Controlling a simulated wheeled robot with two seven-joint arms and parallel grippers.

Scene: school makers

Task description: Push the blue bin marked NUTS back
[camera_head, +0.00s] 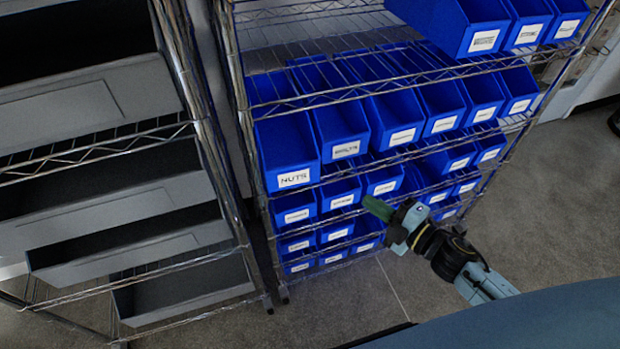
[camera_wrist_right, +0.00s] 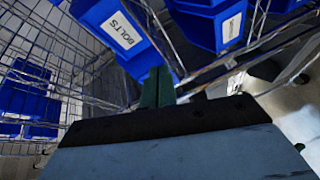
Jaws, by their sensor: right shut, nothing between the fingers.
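The blue bin marked NUTS (camera_head: 284,143) stands at the left end of a shelf row on the wire rack in the head view. Its labelled front appears to stick out farther than the BOLTS bin (camera_head: 338,125) beside it. My right gripper (camera_head: 378,208) is shut and empty, with green fingers, in front of the rack, below and to the right of the NUTS bin and apart from it. In the right wrist view the shut fingers (camera_wrist_right: 157,88) show just below the BOLTS bin (camera_wrist_right: 116,25). I cannot make out the NUTS label there. My left gripper is not in view.
The wire rack (camera_head: 240,100) holds more blue bins beside, above and below. A second rack with grey trays (camera_head: 130,240) stands to the left, close to the rack's left post. Open grey floor (camera_head: 540,190) lies to the right.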

